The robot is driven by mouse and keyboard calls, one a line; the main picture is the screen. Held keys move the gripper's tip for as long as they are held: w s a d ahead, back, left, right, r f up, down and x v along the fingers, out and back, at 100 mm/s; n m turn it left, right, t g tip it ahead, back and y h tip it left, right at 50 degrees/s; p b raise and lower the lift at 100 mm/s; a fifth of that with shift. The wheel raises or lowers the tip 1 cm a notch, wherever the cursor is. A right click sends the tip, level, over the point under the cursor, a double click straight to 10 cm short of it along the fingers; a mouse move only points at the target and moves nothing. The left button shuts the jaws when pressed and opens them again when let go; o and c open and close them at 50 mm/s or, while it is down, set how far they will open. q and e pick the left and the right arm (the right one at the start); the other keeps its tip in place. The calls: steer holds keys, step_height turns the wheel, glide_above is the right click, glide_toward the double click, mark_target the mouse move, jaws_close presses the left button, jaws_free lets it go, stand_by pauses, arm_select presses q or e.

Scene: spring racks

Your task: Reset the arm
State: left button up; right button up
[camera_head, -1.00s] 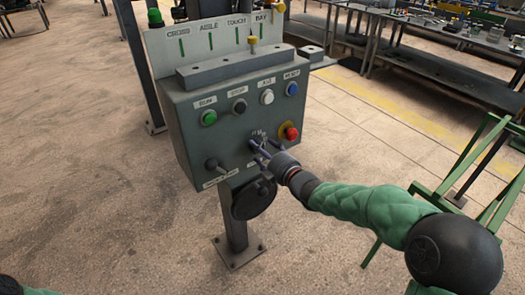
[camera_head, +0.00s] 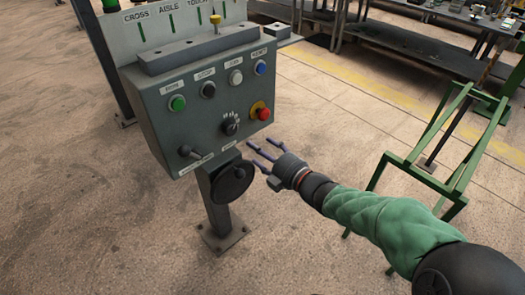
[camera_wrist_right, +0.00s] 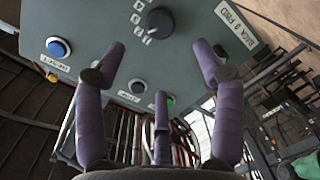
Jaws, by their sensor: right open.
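My right gripper (camera_head: 264,158) is open and empty, in front of the lower right side of a grey control box and apart from it. In the right wrist view its purple fingers (camera_wrist_right: 160,75) are spread, with the box's black rotary knob (camera_wrist_right: 160,22) beyond them. The knob also shows in the head view (camera_head: 230,126). My right arm (camera_head: 385,218), in a green sleeve, reaches in from the lower right. My left gripper is in neither current view.
The control box (camera_head: 160,130) stands on a post (camera_head: 223,215) with a black handwheel (camera_head: 234,180). It carries green (camera_head: 177,103), black, white and blue (camera_head: 260,67) buttons, a red stop button (camera_head: 262,113) and a lever (camera_head: 188,152). A green frame (camera_head: 440,165) stands right. Floor between is clear.

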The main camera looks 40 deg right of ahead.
stand_by(0.6)
steer(key=w+a+f+m+g+p, duration=0.1)
steer(key=a+f+m+g, duration=0.2)
steer(key=f, duration=0.4)
steer(key=w+a+f+m+g+y+p, duration=0.1)
steer(key=w+a+f+m+g, duration=0.2)
steer(key=f, duration=0.4)
steer(key=a+f+m+g+p, duration=0.1)
steer(key=a+f+m, duration=0.1)
steer(key=f+m, duration=0.45)
steer(key=s+a+f+m+g+y+p, duration=0.1)
steer(key=s+a+f+m+g+p, duration=0.2)
steer(key=s+a+f+g, duration=0.6)
steer(key=s+a+f+m, duration=0.1)
steer(key=s+a+f, duration=0.6)
steer(key=f, duration=0.3)
steer(key=shift+s+f+g+y, duration=0.2)
steer(key=shift+s+g+y, duration=0.1)
steer(key=shift+y, duration=0.1)
steer(key=shift+w+m, duration=0.1)
steer(key=shift+m, duration=0.15)
